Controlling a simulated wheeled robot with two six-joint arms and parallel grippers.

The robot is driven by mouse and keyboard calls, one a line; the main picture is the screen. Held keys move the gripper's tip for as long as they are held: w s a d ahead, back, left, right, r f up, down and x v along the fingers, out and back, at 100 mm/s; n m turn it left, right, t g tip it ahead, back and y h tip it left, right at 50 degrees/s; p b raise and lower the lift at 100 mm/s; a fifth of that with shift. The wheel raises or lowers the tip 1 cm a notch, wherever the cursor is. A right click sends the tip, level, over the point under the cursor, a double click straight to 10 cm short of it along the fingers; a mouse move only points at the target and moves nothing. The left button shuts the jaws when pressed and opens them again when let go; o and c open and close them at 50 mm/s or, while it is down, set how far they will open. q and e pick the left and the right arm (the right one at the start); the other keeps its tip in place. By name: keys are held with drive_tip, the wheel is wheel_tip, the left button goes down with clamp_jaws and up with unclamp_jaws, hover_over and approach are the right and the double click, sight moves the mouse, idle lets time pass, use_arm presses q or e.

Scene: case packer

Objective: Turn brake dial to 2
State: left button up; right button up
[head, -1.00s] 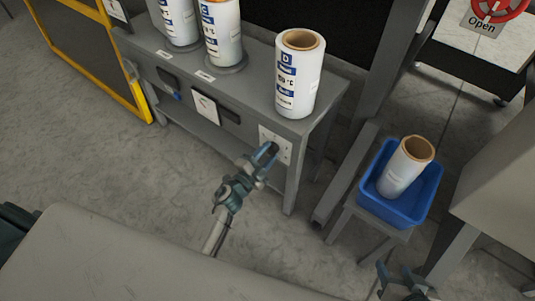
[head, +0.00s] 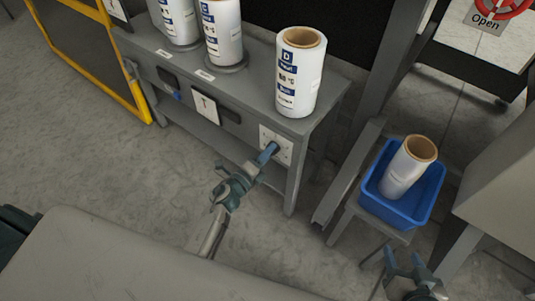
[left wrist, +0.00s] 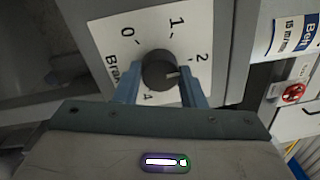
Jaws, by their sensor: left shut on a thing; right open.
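The brake dial is a round black knob (left wrist: 159,69) on a white plate (left wrist: 103,34), with 0, 1, 2 and 4 readable around it. Its white mark points right, slightly below the 2. In the head view the plate (head: 285,139) is on the end of the grey bench front, and the knob is mostly hidden by my gripper. My left gripper (head: 270,153) is shut on the knob, one blue finger on each side of it in the left wrist view (left wrist: 162,84). My right gripper (head: 404,260) is open and empty at the lower right.
White film rolls (head: 299,76) stand on the grey bench (head: 255,94). A blue bin (head: 406,211) with a roll (head: 408,167) in it sits on a stool to the right. A yellow-framed guard (head: 134,97) is at left. Floor in front of the bench is open.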

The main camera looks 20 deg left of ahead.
use_arm(q)
drive_tip(key=shift+m, duration=0.3)
use_arm(e)
drive_tip(key=shift+w+r, duration=0.25)
drive_tip(key=shift+r, duration=0.05)
drive_tip(key=shift+d+t, duration=0.1)
drive_tip(key=shift+t, duration=0.3)
use_arm(q)
drive_tip(key=o, duration=1)
drive_tip(key=shift+s, duration=0.1)
drive_tip(key=b+v, duration=0.1)
drive_tip(key=v, duration=0.9)
drive_tip(key=shift+s+a, duration=0.2)
drive_tip(key=shift+s, duration=0.1)
use_arm(e)
drive_tip(key=w+r+t, duration=0.3)
drive_tip(key=w+r, duration=0.1)
drive_tip(key=r, duration=0.1)
drive_tip(key=shift+d+r+t, duration=0.3)
drive_tip(key=shift+d, duration=0.05)
drive_tip(key=shift+s, duration=0.1)
